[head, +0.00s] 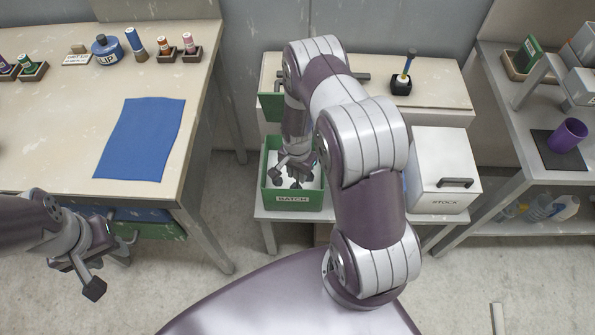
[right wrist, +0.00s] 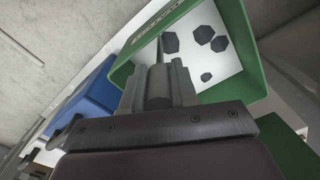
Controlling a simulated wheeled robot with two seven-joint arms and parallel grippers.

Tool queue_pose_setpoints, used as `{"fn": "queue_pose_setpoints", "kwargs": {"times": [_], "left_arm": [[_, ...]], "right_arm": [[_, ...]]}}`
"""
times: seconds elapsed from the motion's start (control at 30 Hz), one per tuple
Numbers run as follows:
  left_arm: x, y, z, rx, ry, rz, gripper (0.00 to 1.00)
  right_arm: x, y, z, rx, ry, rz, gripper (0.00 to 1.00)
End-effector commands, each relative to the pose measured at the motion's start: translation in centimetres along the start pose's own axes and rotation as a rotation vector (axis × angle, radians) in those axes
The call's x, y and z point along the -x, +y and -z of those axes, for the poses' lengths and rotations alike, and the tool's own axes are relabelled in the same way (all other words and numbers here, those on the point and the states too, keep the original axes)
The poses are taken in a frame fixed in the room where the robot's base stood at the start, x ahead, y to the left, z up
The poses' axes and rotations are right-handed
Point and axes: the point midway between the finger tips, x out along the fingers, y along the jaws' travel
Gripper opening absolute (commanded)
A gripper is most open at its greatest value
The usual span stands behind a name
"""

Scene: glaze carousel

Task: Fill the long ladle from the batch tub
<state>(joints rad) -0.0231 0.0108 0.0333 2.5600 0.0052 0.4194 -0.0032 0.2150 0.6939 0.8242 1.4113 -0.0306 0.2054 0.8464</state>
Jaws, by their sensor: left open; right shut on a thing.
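The batch tub (head: 292,197) is an open green box labelled BATCH on the low bench in the head view. It also fills the upper part of the right wrist view (right wrist: 247,55), with a white inside and several dark angular patches. My right gripper (head: 297,172) is over the tub; in the right wrist view its fingers (right wrist: 160,80) are closed at the tub's near edge. A thin grey shaft (right wrist: 160,48) sticks out past them, probably the long ladle; its bowl cannot be made out. My left gripper (head: 108,268) is open and empty at lower left.
A white box labelled STOCK (head: 441,165) with a lidded top stands right of the tub. A black holder (head: 401,84) with a blue-handled tool stands behind. The left table has a blue cloth (head: 140,138); a purple cup (head: 568,136) stands on the right shelf.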

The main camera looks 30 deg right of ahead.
Motion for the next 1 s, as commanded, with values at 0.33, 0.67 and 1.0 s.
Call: {"fn": "queue_pose_setpoints", "kwargs": {"times": [0.33, 0.67, 1.0], "left_arm": [[1.2, 0.0, 0.1, 0.0, 0.0, 0.0, 0.42], [4.7, 0.0, 0.6, 0.0, 0.0, 0.0, 0.42], [8.1, 0.0, 1.0, 0.0, 0.0, 0.0, 0.42]], "right_arm": [[1.4, -0.1, 0.1, 0.0, 0.001, 0.001, 0.0], [5.6, 0.0, 0.1, 0.0, 0.001, 0.001, 0.0], [9.8, 0.0, 0.1, 0.0, 0.001, 0.001, 0.0]]}}
